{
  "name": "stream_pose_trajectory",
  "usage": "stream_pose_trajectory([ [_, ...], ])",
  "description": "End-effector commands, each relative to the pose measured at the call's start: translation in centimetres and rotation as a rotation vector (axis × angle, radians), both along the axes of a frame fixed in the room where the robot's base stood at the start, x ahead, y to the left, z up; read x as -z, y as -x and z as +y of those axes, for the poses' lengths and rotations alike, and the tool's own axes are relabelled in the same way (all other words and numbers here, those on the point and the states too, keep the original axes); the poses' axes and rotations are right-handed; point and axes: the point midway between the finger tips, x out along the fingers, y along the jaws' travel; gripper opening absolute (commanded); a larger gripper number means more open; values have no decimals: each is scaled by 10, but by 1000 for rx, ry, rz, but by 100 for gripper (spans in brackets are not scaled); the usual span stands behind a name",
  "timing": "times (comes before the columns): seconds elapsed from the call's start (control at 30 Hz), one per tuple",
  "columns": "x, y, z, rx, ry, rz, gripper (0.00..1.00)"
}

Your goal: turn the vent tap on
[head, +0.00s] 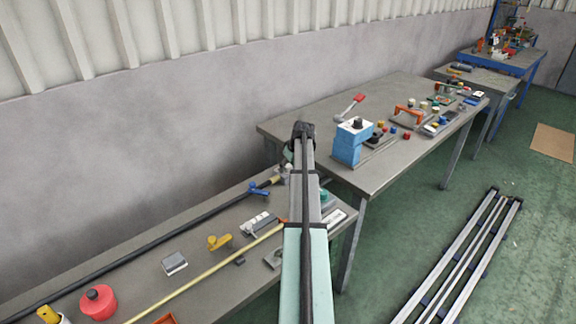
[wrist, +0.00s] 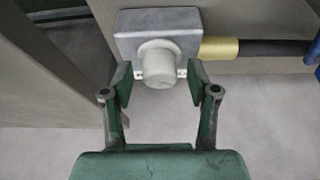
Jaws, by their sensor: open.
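In the wrist view a pale round knob (wrist: 158,63) sticks out from a grey metal block (wrist: 130,45), with small pins at its sides. The block joins a black pipe (wrist: 270,48) through a yellow band (wrist: 219,48). My gripper (wrist: 160,83) is open, with one green fingertip on each side of the knob; I see gaps, no grip. A blue tap handle (head: 259,190) sits on the pipe in the head view, and its edge shows at the right of the wrist view. No label shows which is the vent tap. My arm partly hides the block in the head view.
The near bench (head: 100,268) holds a yellow tap (head: 218,242), a red round knob (head: 98,302) and a yellow rod (head: 200,278). A farther bench (head: 400,95) bears a blue box (head: 347,145) with a red-tipped lever. Rails (head: 465,255) lie on the green floor.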

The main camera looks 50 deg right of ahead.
Motion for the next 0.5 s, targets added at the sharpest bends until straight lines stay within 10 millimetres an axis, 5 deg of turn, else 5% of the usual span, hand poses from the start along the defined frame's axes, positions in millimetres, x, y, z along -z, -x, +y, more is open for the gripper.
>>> stream_pose_trajectory([
  [0.3, 2, -1, 0, 0, 0, 0, 56],
  [0.47, 2, -1, 0, 0, 0, 0, 0],
  [0.5, 2, -1, 0, 0, 0, 0, 0],
])
